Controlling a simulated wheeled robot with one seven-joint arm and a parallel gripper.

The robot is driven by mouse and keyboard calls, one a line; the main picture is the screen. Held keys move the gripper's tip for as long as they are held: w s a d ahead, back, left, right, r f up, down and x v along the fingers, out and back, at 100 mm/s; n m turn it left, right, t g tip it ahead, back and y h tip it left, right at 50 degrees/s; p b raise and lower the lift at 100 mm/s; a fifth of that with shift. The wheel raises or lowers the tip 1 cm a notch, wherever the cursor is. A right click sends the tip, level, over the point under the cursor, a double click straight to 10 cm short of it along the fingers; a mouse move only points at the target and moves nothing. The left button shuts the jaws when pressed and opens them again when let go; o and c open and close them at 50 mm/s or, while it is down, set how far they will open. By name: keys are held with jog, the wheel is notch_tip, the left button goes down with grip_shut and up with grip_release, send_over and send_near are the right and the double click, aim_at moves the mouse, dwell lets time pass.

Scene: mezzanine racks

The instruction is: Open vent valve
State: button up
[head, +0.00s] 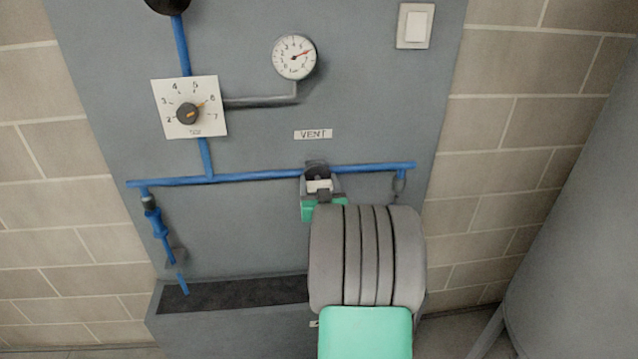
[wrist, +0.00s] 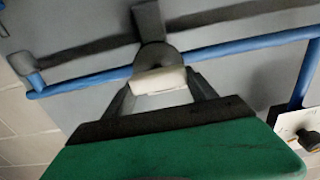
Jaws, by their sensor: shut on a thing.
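The vent valve (head: 317,173) sits on the horizontal blue pipe, below the VENT label (head: 313,134). Its dark round body (wrist: 154,55) shows in the wrist view, with a pale handle piece (wrist: 158,80) in front of it. My gripper (head: 319,187) is at the valve, its fingers shut on the pale handle. In the wrist view my gripper (wrist: 158,87) has one dark finger on each side of the handle. My arm hides what lies below the valve in the head view.
A white switch (head: 415,26) is at upper right. A blue nozzle (head: 162,235) hangs at left above a grey trough (head: 235,292). A large grey cylinder (head: 580,210) stands at right.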

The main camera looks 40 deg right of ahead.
jog(key=shift+c, duration=1.3)
